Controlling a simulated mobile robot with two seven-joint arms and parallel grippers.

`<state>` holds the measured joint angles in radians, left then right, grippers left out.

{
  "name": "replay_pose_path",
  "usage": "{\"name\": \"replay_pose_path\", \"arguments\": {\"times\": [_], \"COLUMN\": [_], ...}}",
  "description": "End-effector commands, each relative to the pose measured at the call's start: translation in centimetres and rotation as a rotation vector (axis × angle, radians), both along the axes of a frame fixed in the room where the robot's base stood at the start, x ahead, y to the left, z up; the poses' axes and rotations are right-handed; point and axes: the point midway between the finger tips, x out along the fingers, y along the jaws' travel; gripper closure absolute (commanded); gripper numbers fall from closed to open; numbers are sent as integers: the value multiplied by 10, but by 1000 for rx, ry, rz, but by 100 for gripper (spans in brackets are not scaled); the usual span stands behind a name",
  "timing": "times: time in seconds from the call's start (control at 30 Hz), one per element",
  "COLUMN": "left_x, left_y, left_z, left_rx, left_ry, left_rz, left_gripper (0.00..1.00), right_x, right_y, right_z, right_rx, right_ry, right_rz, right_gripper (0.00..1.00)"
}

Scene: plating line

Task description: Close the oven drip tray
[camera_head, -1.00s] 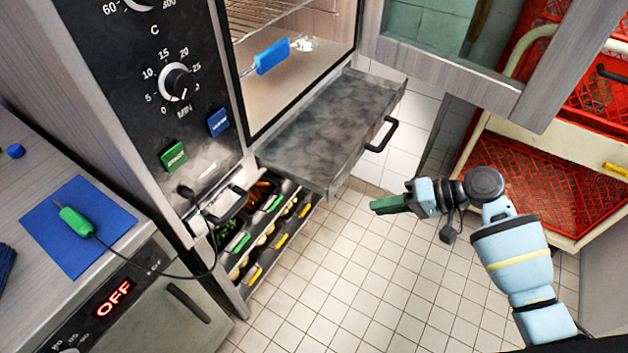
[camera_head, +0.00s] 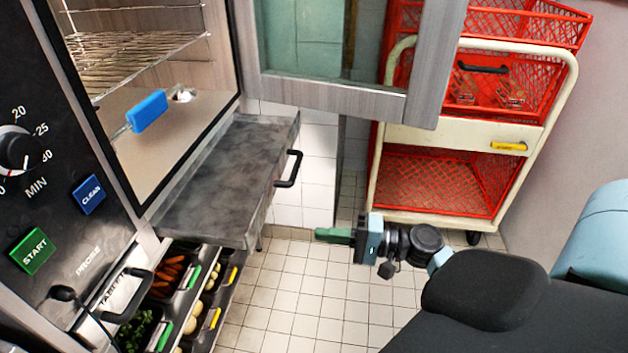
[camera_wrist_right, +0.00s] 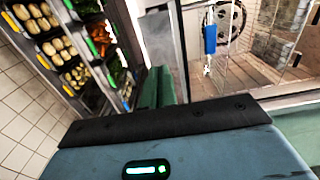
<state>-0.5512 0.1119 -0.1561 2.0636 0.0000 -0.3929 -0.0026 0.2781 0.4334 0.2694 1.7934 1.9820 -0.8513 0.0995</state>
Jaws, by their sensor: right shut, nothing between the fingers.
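The oven drip tray (camera_head: 225,185) is a grey metal drawer pulled out below the oven cavity, with a black handle (camera_head: 289,169) on its front. My right gripper (camera_head: 322,235) has green fingers, shut and empty. In the head view it appears to the right of and lower than the tray's front, apart from the handle. The right wrist view shows the green fingers (camera_wrist_right: 158,88) pointing toward the oven. The depth gap between fingers and tray is hard to judge. My left gripper is not in view.
The oven door (camera_head: 350,95) with its glass pane stands open above the tray. Below the tray are drawers of vegetables (camera_head: 170,275). A cream trolley with red baskets (camera_head: 440,187) stands at the back right. Tiled floor (camera_head: 300,310) lies open between them.

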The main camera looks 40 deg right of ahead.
Motion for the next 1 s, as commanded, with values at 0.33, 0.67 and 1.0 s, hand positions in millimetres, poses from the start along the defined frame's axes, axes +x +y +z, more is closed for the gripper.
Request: {"name": "replay_pose_path", "arguments": {"times": [0.33,0.67,1.0], "left_x": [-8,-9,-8], "left_y": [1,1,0], "left_z": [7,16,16], "left_rx": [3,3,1], "left_ry": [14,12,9], "left_rz": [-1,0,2], "left_gripper": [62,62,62], "right_x": [51,85,92], "right_y": [43,73,79], "right_z": [3,2,0], "right_rx": [1,0,-1], "right_ry": [-4,-1,0], "right_rz": [1,1,2], "right_gripper": [100,100,100]}}
